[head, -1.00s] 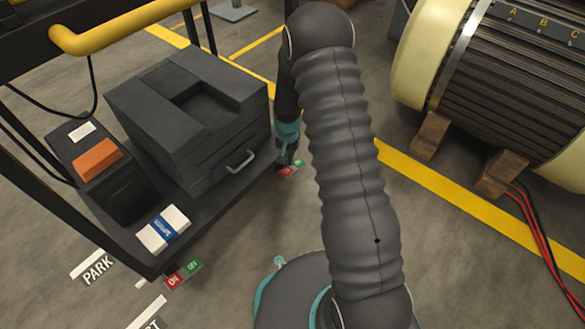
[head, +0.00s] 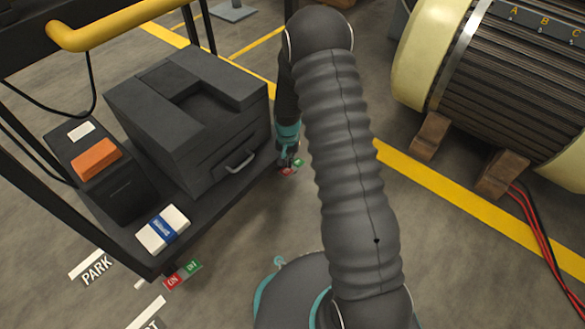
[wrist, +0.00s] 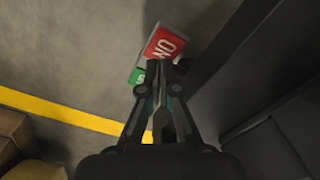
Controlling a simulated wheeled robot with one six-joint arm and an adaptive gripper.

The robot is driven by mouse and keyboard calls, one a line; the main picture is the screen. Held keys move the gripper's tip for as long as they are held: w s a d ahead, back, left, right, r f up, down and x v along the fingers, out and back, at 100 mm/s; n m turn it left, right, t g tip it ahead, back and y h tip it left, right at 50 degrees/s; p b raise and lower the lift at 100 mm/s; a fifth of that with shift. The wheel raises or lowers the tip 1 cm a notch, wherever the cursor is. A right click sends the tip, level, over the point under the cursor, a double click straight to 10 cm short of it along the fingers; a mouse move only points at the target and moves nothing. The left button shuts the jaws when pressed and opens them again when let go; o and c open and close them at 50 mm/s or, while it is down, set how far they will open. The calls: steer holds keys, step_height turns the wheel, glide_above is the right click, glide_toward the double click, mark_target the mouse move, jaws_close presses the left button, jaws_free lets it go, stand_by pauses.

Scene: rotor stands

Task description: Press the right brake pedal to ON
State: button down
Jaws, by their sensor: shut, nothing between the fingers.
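The right brake pedal (head: 287,171) sticks out low at the cart's right end in the head view, with a red part and a green part. In the wrist view its red ON half (wrist: 166,44) is at the top, and a sliver of its green half (wrist: 137,76) shows lower left. My gripper (wrist: 168,68) is shut and empty, its fingertips over the red half's lower edge. I cannot tell whether they touch it. In the head view my gripper (head: 287,158) is small and partly dark beside the cart. The pedal's tilt is unclear.
The cart's dark deck (head: 225,195) carries a black case (head: 190,115). Another red and green pedal (head: 182,275) is at its near corner. A large motor (head: 490,90) on wooden blocks stands at the right. Open floor lies between.

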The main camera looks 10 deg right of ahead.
mark_target(289, 171)
steer(key=shift+f, duration=1.4)
stand_by(0.9)
steer(key=shift+r+p, duration=1.85)
steer(key=shift+r, duration=1.65)
steer(key=shift+s+n, duration=0.3)
steer(key=shift+s, duration=0.1)
steer(key=s+n+g, duration=0.1)
steer(key=s+g, duration=0.1)
steer(key=s, duration=0.3)
steer(key=s+r+n+t+p, duration=0.1)
steer(key=s+r+t+p, duration=0.1)
steer(key=s+r, duration=0.6)
steer(key=s+r+n+t+p, duration=0.1)
steer(key=s+r, duration=0.7)
steer(key=r, duration=1.5)
steer(key=s+r+n+t+p, duration=0.1)
steer(key=s+r+t+p, duration=0.2)
steer(key=s+r, duration=0.5)
step_height(289, 171, up, 8)
steer(key=shift+s+r+t+p, duration=0.1)
steer(key=shift+s+t+p, duration=0.3)
steer(key=shift+t, duration=0.4)
